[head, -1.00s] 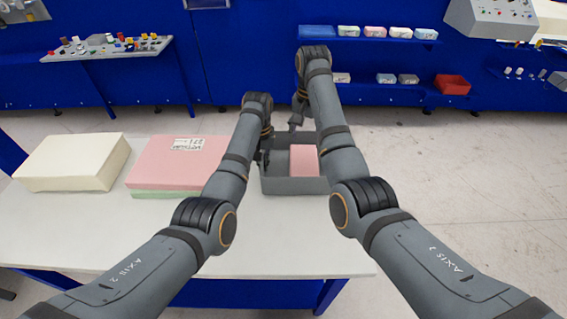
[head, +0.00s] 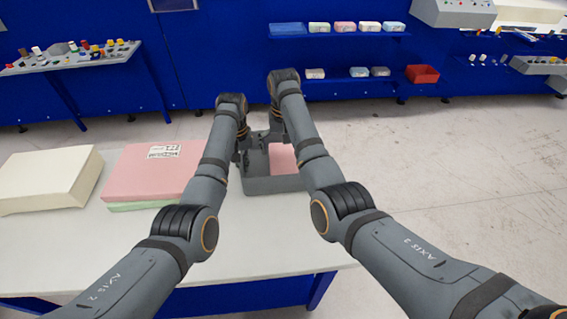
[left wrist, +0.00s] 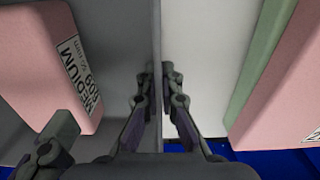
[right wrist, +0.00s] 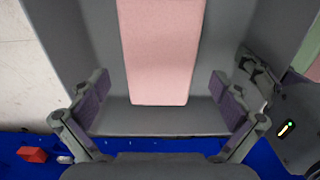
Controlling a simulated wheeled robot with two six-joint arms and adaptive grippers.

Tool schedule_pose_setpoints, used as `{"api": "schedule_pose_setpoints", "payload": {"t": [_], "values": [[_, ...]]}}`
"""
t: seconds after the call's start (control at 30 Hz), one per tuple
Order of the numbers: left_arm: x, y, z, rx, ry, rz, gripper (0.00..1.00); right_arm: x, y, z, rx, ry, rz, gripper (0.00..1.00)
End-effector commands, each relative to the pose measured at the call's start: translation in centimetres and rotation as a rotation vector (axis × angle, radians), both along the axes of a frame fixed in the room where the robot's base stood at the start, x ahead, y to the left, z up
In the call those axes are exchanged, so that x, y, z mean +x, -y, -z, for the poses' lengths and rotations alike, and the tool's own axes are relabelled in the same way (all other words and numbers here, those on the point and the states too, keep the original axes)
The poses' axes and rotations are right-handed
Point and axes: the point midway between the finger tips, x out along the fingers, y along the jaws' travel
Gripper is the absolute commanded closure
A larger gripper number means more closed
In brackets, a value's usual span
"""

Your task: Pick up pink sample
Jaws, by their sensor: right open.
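The pink sample (right wrist: 160,50) stands in a grey bin (right wrist: 75,40). In the head view, the pink sample (head: 284,158) is partly behind my right arm, in the bin (head: 272,186) on the table. A label faces my left wrist camera on the pink sample (left wrist: 55,60). My right gripper (right wrist: 159,90) is open, its fingers apart on either side of the sample's near end, not touching it. My left gripper (left wrist: 159,85) straddles the bin's side wall (left wrist: 157,30), fingers closed on it. The right gripper's fingertips are hidden in the head view.
A pink slab (head: 150,178) on a green one (head: 140,205) and a cream block (head: 45,178) lie on the white table (head: 110,250), left of the bin. Blue shelves (head: 340,36) with small samples and a red box (head: 422,73) stand behind.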

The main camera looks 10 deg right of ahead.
Motion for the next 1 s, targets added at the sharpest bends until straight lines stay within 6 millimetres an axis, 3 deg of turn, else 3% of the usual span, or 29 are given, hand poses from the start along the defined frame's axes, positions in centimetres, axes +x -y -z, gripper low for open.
{"api": "schedule_pose_setpoints", "payload": {"t": [0.23, 0.53, 0.8, 1.0], "values": [[0.0, 0.0, 0.0, 0.000, 0.001, 0.000, 1.00, -0.1, 0.1, 4.5, -0.001, -0.004, 0.001, 0.00], [0.0, 0.0, 0.0, 0.000, 0.001, 0.000, 1.00, -0.1, 0.0, 5.3, -0.001, -0.002, 0.001, 0.00], [0.0, 0.0, 0.0, 0.000, 0.001, 0.000, 1.00, -0.1, 0.0, 5.3, -0.001, -0.002, 0.001, 0.32], [0.0, 0.0, 0.0, 0.000, 0.001, 0.000, 1.00, -0.1, 0.0, 5.3, 0.000, -0.002, 0.001, 0.33]]}}
